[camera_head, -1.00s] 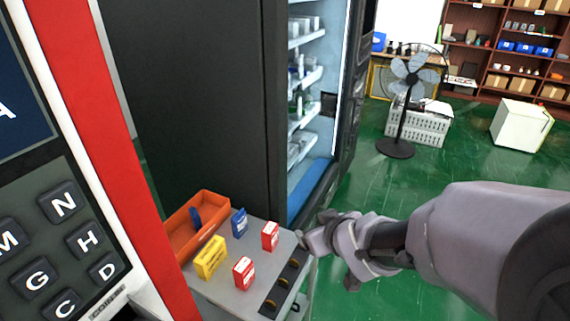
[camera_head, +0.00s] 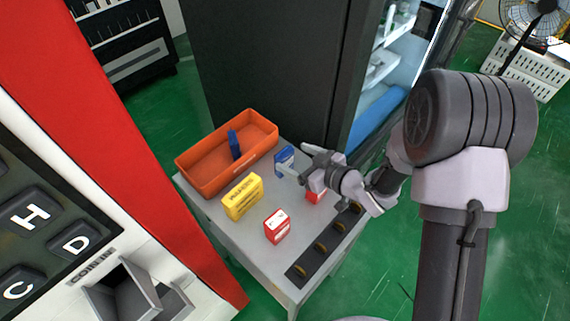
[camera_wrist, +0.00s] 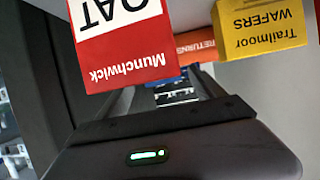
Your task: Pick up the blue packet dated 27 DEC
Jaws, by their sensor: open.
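A small blue packet (camera_head: 284,156) stands on the grey table, between the orange tray and my gripper. Its date is too small to read. My gripper (camera_head: 293,162) is open, with its fingertips right by this packet; I cannot tell whether they touch it. In the wrist view the open fingers (camera_wrist: 165,85) point away from the camera, and a bit of blue shows between them. Most of the packet is hidden there. Another blue item (camera_head: 234,144) stands in the orange tray.
The orange tray (camera_head: 190,170) is at the table's far left. A yellow wafers packet (camera_head: 243,197) and a red packet (camera_head: 277,227) stand nearer; another red packet (camera_head: 315,196) is partly behind my gripper. A dark strip (camera_head: 322,246) lines the right edge. A dark cabinet (camera_head: 270,70) stands behind.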

